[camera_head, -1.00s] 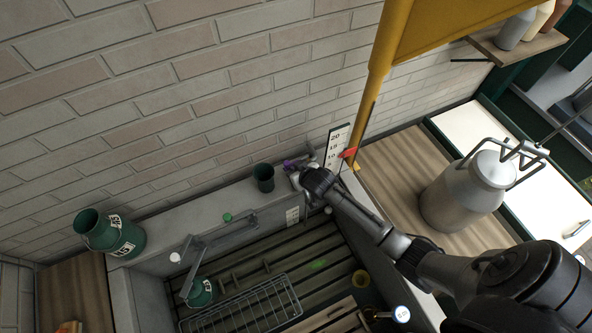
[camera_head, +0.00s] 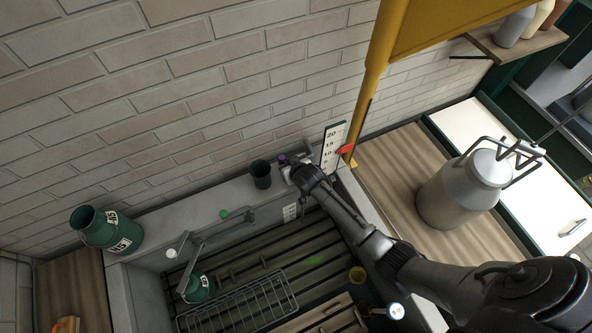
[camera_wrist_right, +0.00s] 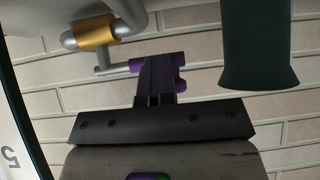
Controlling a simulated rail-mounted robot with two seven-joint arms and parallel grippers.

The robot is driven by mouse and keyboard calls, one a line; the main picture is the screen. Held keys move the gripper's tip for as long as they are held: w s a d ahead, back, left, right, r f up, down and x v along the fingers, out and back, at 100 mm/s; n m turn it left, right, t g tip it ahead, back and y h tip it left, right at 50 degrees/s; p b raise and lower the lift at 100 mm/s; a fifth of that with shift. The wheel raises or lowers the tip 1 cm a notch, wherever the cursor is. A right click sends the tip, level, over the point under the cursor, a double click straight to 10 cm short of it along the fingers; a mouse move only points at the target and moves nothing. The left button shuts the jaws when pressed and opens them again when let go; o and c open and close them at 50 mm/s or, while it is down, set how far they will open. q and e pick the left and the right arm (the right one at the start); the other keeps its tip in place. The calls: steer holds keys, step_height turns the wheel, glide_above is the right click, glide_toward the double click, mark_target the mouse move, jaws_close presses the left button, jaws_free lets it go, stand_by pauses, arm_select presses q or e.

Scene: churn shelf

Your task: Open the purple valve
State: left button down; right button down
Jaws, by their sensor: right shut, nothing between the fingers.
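The purple valve (camera_head: 282,159) is on a small pipe at the back of the sink ledge, against the brick wall. In the right wrist view the purple valve (camera_wrist_right: 180,80) shows beside and behind my fingers, near a grey pipe with a brass collar (camera_wrist_right: 96,33). My right gripper (camera_head: 291,169) is at the valve, its fingertips very close to the handle. It also shows in the right wrist view (camera_wrist_right: 157,75), shut with nothing held. The fingers partly hide the valve, so I cannot tell whether they touch it or how far it is turned. My left gripper is not in view.
A dark green cup (camera_head: 261,174) stands on the ledge just left of the valve. A numbered gauge board (camera_head: 332,148) and yellow post (camera_head: 366,100) are close on the right. A grey metal churn (camera_head: 457,192) stands on the wooden counter. A green churn (camera_head: 108,229) is far left.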

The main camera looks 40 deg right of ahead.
steer(key=shift+s+a+r+p, duration=0.15)
steer(key=shift+a+p, duration=0.05)
steer(key=shift+p, duration=0.15)
steer(key=s, duration=0.1)
steer(key=s+p, duration=0.1)
steer(key=s, duration=0.1)
steer(key=shift+a+f, duration=0.3)
steer(key=v, duration=1)
steer(key=shift+s+f, duration=0.2)
steer(key=shift+a, duration=0.1)
